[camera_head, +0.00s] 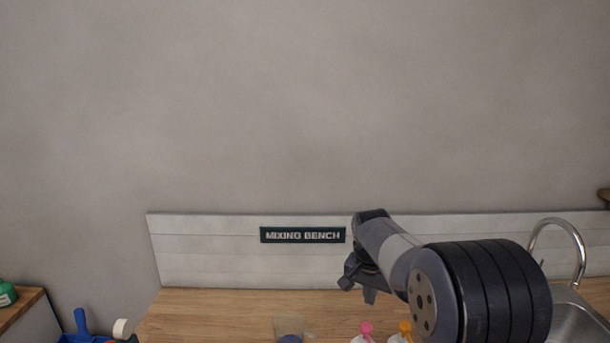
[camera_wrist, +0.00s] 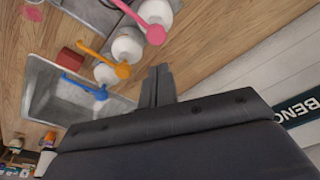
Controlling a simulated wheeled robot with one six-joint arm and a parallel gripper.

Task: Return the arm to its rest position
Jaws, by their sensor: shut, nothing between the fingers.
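My arm reaches in from the right in the head view, with my gripper (camera_head: 358,284) hanging over the wooden bench in front of the "MIXING BENCH" sign (camera_head: 303,235). In the wrist view my gripper (camera_wrist: 158,84) shows its two fingers together, with nothing between them. The fingers are apart from the bottles on the bench.
A pink-topped bottle (camera_head: 366,331) and an orange-topped bottle (camera_head: 405,331) stand on the bench (camera_head: 215,310) below my arm. A sink tap (camera_head: 572,240) rises at the right. A blue container (camera_head: 82,336) is at lower left. The wall above is clear.

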